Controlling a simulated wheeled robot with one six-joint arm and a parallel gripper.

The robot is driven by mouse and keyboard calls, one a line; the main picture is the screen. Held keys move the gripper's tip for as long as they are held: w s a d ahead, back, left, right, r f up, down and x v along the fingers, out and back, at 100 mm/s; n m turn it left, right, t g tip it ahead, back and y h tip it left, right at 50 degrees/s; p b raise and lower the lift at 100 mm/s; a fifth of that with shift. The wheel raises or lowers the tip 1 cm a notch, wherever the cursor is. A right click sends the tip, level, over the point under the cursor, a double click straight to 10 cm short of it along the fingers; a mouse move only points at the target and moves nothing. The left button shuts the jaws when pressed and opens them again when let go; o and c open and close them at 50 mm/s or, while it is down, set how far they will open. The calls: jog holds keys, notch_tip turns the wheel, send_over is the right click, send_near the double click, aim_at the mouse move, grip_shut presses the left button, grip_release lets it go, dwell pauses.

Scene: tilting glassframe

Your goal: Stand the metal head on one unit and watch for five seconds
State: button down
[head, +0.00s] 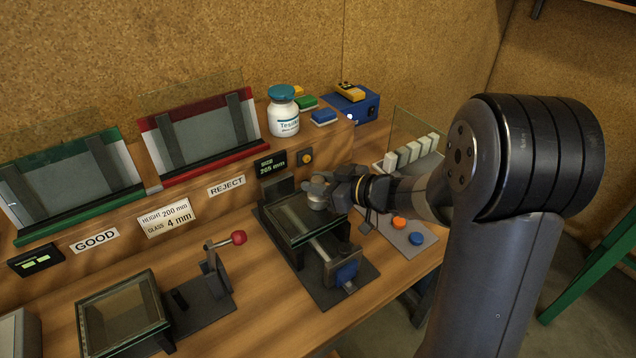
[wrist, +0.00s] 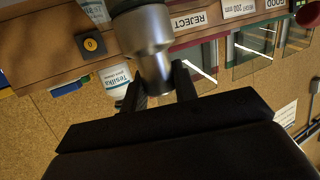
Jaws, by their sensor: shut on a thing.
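My gripper (head: 328,188) is shut on the metal head (head: 317,203), a small silver cylinder. In the wrist view the metal head (wrist: 148,48) stands out large between the two dark fingers. In the head view it is over the right part of a dark-framed glass unit (head: 291,222) in the middle fixture. I cannot tell whether it touches the glass. Another glass unit (head: 122,314) lies in a dark frame at the front left.
A red-knobbed lever (head: 238,238) stands left of the middle fixture, which has a blue-ended clamp (head: 346,271). A green rack (head: 70,180) and a red rack (head: 207,137) stand behind. A white bottle (head: 284,112) is on the shelf. Orange and blue buttons (head: 416,239) are at right.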

jog(key=c, duration=1.6)
grip_release()
jog(key=shift+f, duration=0.1)
jog(key=o, duration=0.5)
jog(key=shift+r, duration=0.25)
jog(key=v, duration=1.2)
